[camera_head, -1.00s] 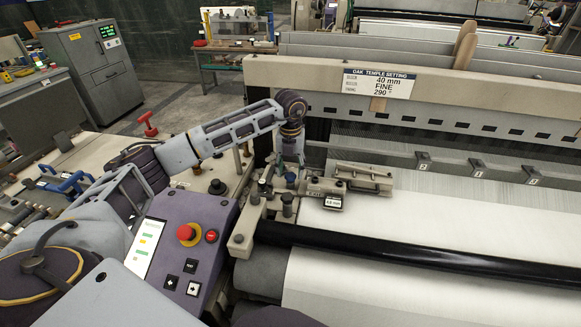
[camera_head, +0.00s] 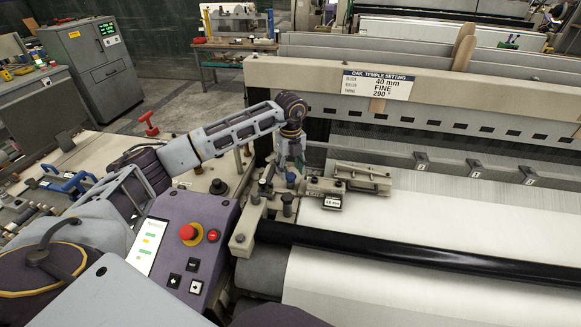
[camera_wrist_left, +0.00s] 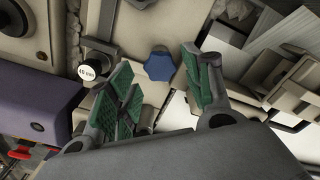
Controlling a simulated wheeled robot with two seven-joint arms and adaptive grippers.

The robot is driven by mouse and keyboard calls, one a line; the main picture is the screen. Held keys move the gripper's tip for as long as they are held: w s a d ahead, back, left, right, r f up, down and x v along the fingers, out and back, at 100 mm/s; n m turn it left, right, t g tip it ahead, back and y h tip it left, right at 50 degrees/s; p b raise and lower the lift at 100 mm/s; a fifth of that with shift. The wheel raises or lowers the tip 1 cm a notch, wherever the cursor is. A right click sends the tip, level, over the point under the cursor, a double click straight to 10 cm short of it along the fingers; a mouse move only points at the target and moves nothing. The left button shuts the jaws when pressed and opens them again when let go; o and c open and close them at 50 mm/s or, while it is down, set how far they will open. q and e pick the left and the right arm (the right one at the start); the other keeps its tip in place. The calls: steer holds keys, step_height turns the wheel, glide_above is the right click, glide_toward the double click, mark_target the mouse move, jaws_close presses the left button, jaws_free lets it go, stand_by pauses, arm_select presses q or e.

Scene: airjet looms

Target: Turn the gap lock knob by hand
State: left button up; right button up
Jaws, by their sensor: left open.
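A blue lobed knob (camera_wrist_left: 159,66), which looks like the gap lock knob, sits on a beige metal block at the loom's near left corner. My left gripper (camera_wrist_left: 157,80) is open with its green-padded fingers on either side of the knob, showing gaps on both sides. In the head view, my left gripper (camera_head: 287,167) points down over this corner, and the knob (camera_head: 291,179) is partly hidden by the fingers. Contact with the knob cannot be told. My right gripper is not in view.
Black-topped posts (camera_head: 287,200) stand close in front of the gripper. A metal temple block (camera_head: 362,178) is to its right. A purple control panel (camera_head: 190,240) with a red button lies nearer. White fabric (camera_head: 450,225) spreads to the right.

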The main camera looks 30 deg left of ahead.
arm_select(q)
steer(key=shift+f, duration=0.15)
stand_by(0.3)
steer(key=shift+f+b, duration=0.55)
steer(key=shift+f, duration=0.35)
steer(key=c, duration=0.7)
steer(key=shift+c, duration=0.2)
steer(key=shift+m, duration=0.5)
steer(key=o, duration=0.8)
